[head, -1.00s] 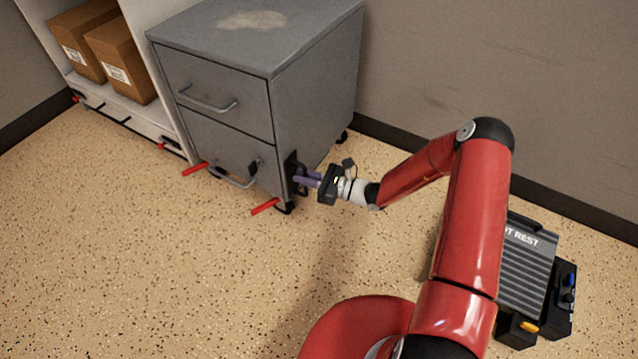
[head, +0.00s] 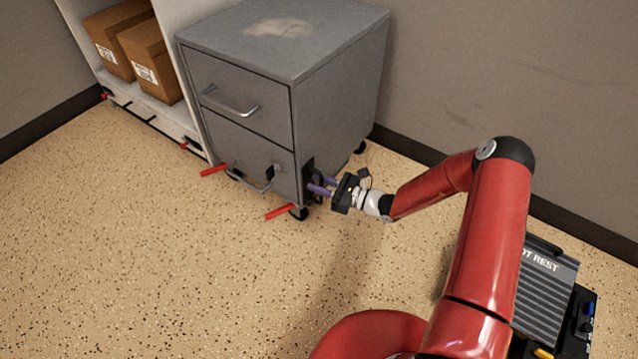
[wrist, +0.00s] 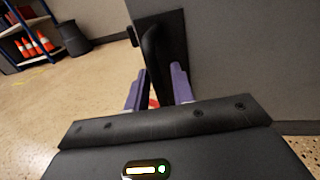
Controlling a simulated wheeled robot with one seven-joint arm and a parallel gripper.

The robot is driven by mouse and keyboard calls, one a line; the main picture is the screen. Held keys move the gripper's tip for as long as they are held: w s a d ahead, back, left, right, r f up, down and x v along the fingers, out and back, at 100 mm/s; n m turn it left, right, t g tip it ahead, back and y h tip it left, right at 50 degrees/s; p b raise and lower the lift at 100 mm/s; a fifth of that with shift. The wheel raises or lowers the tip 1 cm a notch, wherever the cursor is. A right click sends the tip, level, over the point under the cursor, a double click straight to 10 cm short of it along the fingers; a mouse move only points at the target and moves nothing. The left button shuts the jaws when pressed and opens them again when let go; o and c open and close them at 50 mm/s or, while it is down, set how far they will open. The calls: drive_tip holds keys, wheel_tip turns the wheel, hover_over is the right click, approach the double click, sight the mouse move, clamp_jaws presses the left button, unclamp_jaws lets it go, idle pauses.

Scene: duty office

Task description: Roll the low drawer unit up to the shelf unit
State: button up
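The low drawer unit (head: 345,100) is a grey two-drawer metal cabinet on black casters, with red levers at its base and a worn patch on top. It stands upright, close beside the white shelf unit (head: 184,60); whether they touch is hard to tell. My gripper (head: 320,188) is at the cabinet's right side, low down. The handle is partly hidden by the fingers in the head view.
Cardboard boxes (head: 152,62) sit in the shelf unit. The wall (head: 520,80) runs close behind the cabinet. Open speckled floor (head: 120,250) lies in front. The wrist view shows cones (wrist: 37,44) and a dark bin (wrist: 73,38).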

drive_tip(key=v, duration=0.7)
drive_tip(key=shift+d+p, duration=0.3)
drive_tip(key=shift+p, duration=0.15)
drive_tip(key=s+d+r+n+g+h+p, duration=0.1)
drive_tip(key=s+r+n+g+h+p, duration=0.15)
drive_tip(key=s+r+n, duration=0.35)
drive_tip(key=s+r+n+g+h+p, duration=0.1)
drive_tip(key=s+r+n+g+h, duration=0.15)
drive_tip(key=r, duration=0.65)
drive_tip(key=s+d+r+n+g+h+p, duration=0.1)
drive_tip(key=s+r+n+g+h+p, duration=0.15)
drive_tip(key=r+n, duration=0.4)
drive_tip(key=s+d+r+n+t+h+p, duration=0.2)
drive_tip(key=s+d+r+n+t+h, duration=0.1)
drive_tip(key=s+r, duration=0.5)
drive_tip(key=s+d+r+n+t+h+p, duration=0.2)
drive_tip(key=s+d+r+h, duration=0.4)
drive_tip(key=r, duration=0.7)
drive_tip(key=s+d+n+t, duration=0.1)
drive_tip(key=s+d+t, duration=0.1)
drive_tip(key=shift+s+d+r+n+p, duration=0.25)
drive_tip(key=shift+r+n+p, duration=0.05)
drive_tip(key=shift+n+p, duration=0.1)
drive_tip(key=shift+h, duration=0.25)
